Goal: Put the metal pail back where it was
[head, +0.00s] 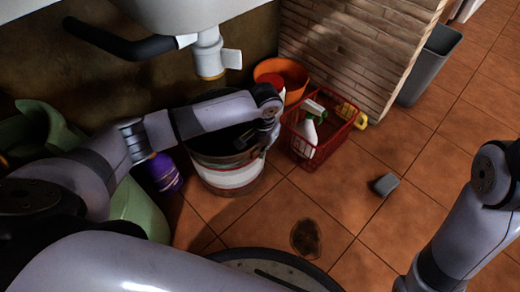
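The metal pail (230,179) stands upright on the tiled floor below the sink, left of the red basket. It is round, with a pale lower band, reddish and greenish stripes near the top and a dark inside. A dark object shows in its mouth. My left arm reaches across the pail's mouth from the left. My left gripper (266,146) points down at the pail's right rim. Its fingers are small and partly hidden, so their opening and any grip on the rim are unclear. My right arm comes in at the right edge; its gripper is outside the picture.
A red basket (327,143) with a spray bottle (308,137) stands close right of the pail, an orange bucket (291,73) behind. A purple bottle (164,173) is left. A grey block (385,184) and dark stain (305,238) lie on the otherwise open floor.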

